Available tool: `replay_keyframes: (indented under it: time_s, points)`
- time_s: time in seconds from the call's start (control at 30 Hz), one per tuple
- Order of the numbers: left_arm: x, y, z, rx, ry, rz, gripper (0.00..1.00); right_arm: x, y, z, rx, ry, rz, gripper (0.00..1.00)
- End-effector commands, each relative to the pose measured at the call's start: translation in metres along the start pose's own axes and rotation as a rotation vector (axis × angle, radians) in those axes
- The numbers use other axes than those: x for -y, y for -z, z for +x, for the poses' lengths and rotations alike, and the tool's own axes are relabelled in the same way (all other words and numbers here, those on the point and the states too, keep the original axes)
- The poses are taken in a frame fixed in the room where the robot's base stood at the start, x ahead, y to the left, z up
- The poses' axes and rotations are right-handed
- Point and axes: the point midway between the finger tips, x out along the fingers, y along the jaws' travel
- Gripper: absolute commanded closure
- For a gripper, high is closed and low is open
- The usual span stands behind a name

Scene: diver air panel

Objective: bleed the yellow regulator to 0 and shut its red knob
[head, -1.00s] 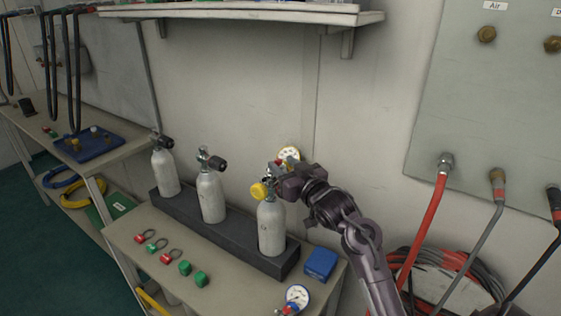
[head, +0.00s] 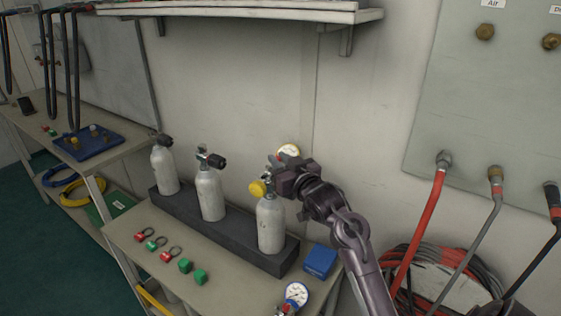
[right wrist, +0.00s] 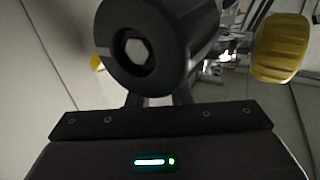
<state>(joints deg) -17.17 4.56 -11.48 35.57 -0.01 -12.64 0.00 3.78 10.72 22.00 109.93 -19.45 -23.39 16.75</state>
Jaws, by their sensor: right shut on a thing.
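The nearest grey cylinder (head: 271,225) stands upright in a dark rack and carries a regulator with a yellow knob (head: 258,188). A round white gauge (head: 288,151) shows behind it, with a small red part beside it; I cannot read the needle. My right gripper (head: 283,181) is at the regulator, on the cylinder's right side, and hides part of it. In the right wrist view, a black round knob with a hex socket (right wrist: 136,50) fills the space before the jaws, which are shut on it. A yellow knob (right wrist: 281,48) is at its right. My left gripper is not in view.
Two more cylinders (head: 210,195) stand in the dark rack (head: 232,237). Red and green fittings (head: 186,265), a blue box (head: 320,261) and another gauge (head: 296,294) lie on the bench. A shelf (head: 240,14) hangs above; hoses (head: 433,205) hang at the right.

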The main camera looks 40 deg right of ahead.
Motion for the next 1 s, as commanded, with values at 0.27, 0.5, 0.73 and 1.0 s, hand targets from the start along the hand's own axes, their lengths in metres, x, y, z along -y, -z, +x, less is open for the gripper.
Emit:
replay_keyframes:
  time_s: [0.27, 0.5, 0.73, 1.0]
  points:
    - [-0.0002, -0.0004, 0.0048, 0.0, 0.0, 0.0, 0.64, 0.002, -0.0001, -0.0005, 0.001, -0.095, 0.004, 1.0]
    - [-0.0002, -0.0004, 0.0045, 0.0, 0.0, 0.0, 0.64, 0.0017, -0.0001, -0.0006, 0.003, -0.098, 0.003, 1.0]
    - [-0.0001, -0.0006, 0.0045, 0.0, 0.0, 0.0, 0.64, 0.0015, -0.0002, -0.0006, 0.003, -0.098, 0.003, 0.59]
    - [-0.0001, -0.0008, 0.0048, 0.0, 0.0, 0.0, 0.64, 0.0016, -0.0005, -0.0016, 0.003, -0.098, 0.003, 0.59]
